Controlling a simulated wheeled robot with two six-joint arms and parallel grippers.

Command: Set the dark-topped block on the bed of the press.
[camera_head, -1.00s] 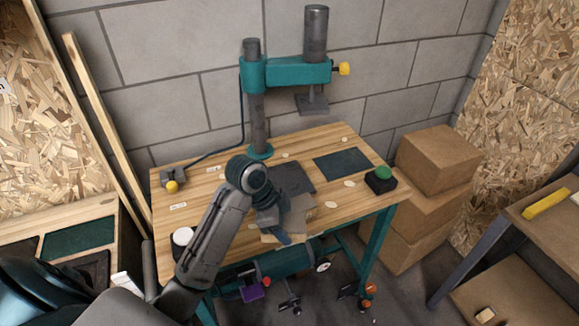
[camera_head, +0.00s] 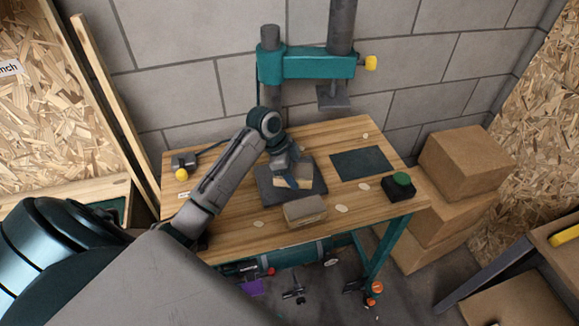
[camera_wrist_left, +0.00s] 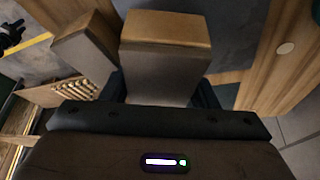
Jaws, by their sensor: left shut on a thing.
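My left gripper (camera_head: 291,177) is shut on a block (camera_head: 297,183) with pale wood sides, over the dark grey plate (camera_head: 264,187) that is the press's bed. In the left wrist view the held block (camera_wrist_left: 165,62) has a dark grey face and a wooden edge, between the dark fingers. I cannot tell whether it touches the plate. A second, similar block (camera_head: 305,211) lies on the table just in front of the plate; it also shows in the wrist view (camera_wrist_left: 84,42). The teal press (camera_head: 305,65) stands behind, its ram raised. My right gripper is out of view.
A dark mat (camera_head: 362,163) and a green button on a black box (camera_head: 399,187) are on the table's right side. A yellow-knobbed device (camera_head: 183,168) sits at the left. Cardboard boxes (camera_head: 462,162) stand right of the table.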

